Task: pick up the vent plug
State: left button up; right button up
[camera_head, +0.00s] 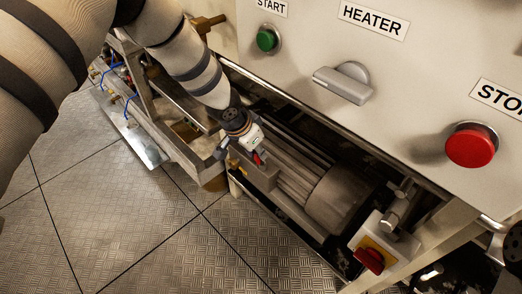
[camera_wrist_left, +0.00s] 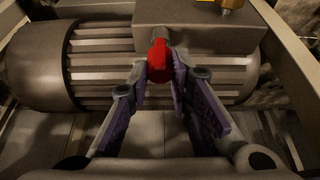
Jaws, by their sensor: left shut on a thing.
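The vent plug is a small red piece (camera_head: 258,158) in the head view, low in front of the control panel. In the left wrist view the red plug (camera_wrist_left: 160,60) shows in the upper middle, in front of the motor's grey box. My left gripper (camera_head: 254,150) reaches down from the upper left. Its two fingers (camera_wrist_left: 160,72) close on the plug from both sides, so it is shut on the plug. The plug's lower end is hidden, and I cannot tell whether it is still seated. I see no right gripper fingers.
A finned motor (camera_head: 300,178) lies under the panel (camera_head: 300,60). The panel carries a green button (camera_head: 267,40), a grey heater knob (camera_head: 343,83) and a red stop button (camera_head: 470,147). A red-handled switch (camera_head: 370,260) stands lower right. The tread-plate floor (camera_head: 130,225) is clear.

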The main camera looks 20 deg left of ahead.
pick_arm(q)
jog(key=s+a, duration=0.3)
jog(key=s, duration=0.4)
jog(key=s+a+p, duration=0.1)
jog(key=s+a, duration=0.2)
jog(key=s, duration=0.5)
jog(key=shift+a, duration=0.15)
pick_arm(e)
jog(key=shift+w+r+t, duration=0.3)
jog(key=shift+w+r, duration=0.35)
jog(key=shift+r, duration=0.25)
pick_arm(q)
jog(key=shift+o, duration=0.8)
grip_shut()
jog(key=shift+r+p, duration=0.8)
jog(key=shift+p, duration=0.05)
pick_arm(e)
jog(key=shift+w+r, duration=0.55)
jog(key=shift+r, duration=0.1)
